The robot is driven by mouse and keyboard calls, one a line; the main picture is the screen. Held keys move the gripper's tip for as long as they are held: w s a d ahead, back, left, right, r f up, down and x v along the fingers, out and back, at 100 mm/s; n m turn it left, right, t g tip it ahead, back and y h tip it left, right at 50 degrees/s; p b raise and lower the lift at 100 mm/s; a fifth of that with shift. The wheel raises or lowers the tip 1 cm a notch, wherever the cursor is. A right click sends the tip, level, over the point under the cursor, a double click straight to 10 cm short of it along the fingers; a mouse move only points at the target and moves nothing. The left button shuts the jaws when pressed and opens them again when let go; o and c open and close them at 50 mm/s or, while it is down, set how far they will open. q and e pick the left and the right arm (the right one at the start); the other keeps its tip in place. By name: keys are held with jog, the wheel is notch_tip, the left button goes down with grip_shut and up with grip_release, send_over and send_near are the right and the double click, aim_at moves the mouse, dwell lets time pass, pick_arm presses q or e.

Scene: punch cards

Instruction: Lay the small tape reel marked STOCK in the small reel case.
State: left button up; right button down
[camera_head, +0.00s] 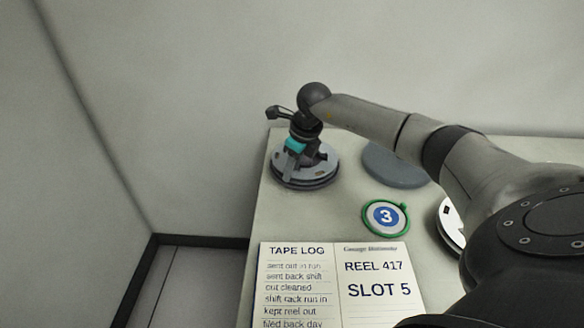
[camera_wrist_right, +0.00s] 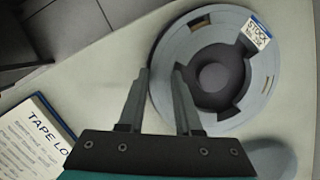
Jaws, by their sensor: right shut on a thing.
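The small tape reel (camera_head: 322,168) is a light grey ring at the table's far left corner. Its STOCK label (camera_wrist_right: 257,33) shows in the right wrist view, where the reel (camera_wrist_right: 262,85) lies around a dark middle. My right gripper (camera_head: 300,165) comes down over the reel from above. In the wrist view its fingers (camera_wrist_right: 162,72) straddle the ring's near left side, one outside and one inside, shut on it. A darker round layer shows under the reel in the head view; I cannot tell whether it is the case. My left gripper is out of view.
A flat grey round thing (camera_head: 385,168) lies right of the reel, partly behind my arm. A green-rimmed disc marked 3 (camera_head: 386,217) and an open tape log (camera_head: 330,280) lie nearer. A white disc (camera_head: 447,222) is partly hidden by my arm. Walls stand behind and left.

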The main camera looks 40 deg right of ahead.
jog(key=shift+f+b, duration=0.35)
jog(key=shift+f, duration=0.15)
dwell(0.3)
jog(key=c, duration=0.5)
grip_release()
jog(key=c, duration=0.4)
jog(key=shift+o, duration=0.2)
